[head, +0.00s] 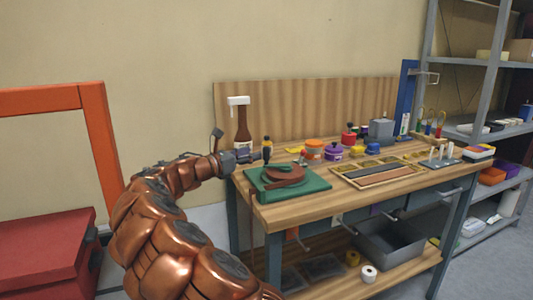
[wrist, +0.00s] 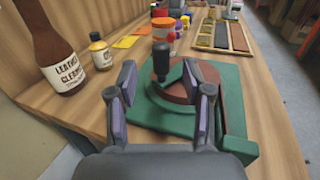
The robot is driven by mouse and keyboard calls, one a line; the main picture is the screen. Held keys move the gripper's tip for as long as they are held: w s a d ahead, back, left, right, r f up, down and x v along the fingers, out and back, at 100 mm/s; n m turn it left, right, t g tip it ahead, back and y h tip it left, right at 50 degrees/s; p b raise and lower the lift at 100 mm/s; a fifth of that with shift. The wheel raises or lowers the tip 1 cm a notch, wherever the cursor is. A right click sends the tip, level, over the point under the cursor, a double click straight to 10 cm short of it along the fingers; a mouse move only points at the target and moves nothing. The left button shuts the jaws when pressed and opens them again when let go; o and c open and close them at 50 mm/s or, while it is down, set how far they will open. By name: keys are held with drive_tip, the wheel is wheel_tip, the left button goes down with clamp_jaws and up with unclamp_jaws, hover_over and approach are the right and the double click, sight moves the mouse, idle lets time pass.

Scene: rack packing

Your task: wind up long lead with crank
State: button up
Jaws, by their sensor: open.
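A green base (head: 312,189) carries a brown leather reel (head: 287,174) on the workbench. Both also show in the wrist view, the green base (wrist: 233,92) and the brown reel (wrist: 180,84). An upright black crank handle (wrist: 160,62) stands above the reel. My gripper (wrist: 164,82) is open, with its two purple-padded fingers spread on either side of the handle in the picture. I see no contact between them. In the head view my gripper (head: 258,158) is at the left side of the reel. The gripper's body and fingers hide part of the base and reel.
Orange (head: 314,149) and purple (head: 333,153) containers stand behind the base. A divided wooden tray (head: 337,173) lies to its right.

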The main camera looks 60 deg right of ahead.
sight(264, 149)
drive_tip(key=shift+x, duration=3.65)
drive_tip(key=shift+s, duration=0.1)
clamp_jaws()
